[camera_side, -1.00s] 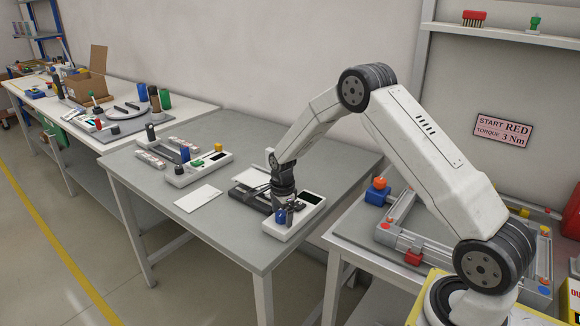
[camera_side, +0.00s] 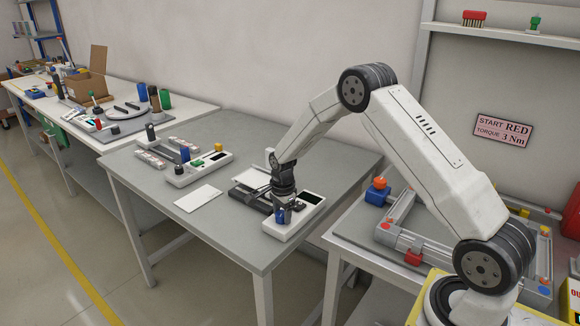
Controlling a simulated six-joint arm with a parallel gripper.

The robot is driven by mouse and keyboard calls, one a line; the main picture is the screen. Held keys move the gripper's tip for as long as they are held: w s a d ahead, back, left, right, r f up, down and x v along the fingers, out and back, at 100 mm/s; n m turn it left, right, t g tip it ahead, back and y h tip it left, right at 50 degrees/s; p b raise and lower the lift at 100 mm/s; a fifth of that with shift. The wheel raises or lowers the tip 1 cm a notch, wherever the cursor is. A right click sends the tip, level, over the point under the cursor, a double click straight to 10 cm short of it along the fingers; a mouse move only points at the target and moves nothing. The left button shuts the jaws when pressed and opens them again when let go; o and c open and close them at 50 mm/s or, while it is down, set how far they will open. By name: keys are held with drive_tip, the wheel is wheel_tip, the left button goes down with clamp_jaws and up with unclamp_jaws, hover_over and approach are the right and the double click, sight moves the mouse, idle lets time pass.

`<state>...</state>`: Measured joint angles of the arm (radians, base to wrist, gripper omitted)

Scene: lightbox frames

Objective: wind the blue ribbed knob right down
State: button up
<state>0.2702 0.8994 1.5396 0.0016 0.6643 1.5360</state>
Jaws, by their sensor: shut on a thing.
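The blue ribbed knob (camera_side: 281,217) stands on a white panel box (camera_side: 276,232) near the front right of the grey table. My gripper (camera_side: 284,212) points down at it and is shut on the knob. The fingers hide part of the knob, and its ribs are too small to make out. A dark display (camera_side: 312,198) sits on the same white box, to the right of the knob.
A white card (camera_side: 198,198) lies left of the gripper. The table's front left is clear.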

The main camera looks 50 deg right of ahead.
drive_tip(key=n, duration=0.7)
drive_tip(key=shift+n, duration=0.4)
drive_tip(key=n, duration=1.2)
drive_tip(key=shift+n, duration=0.3)
drive_tip(key=n, duration=0.3)
drive_tip(key=shift+n+g, duration=0.3)
drive_tip(key=n, duration=0.4)
drive_tip(key=shift+n, duration=0.3)
drive_tip(key=shift+w+n, duration=0.1)
drive_tip(key=shift+n, duration=1.6)
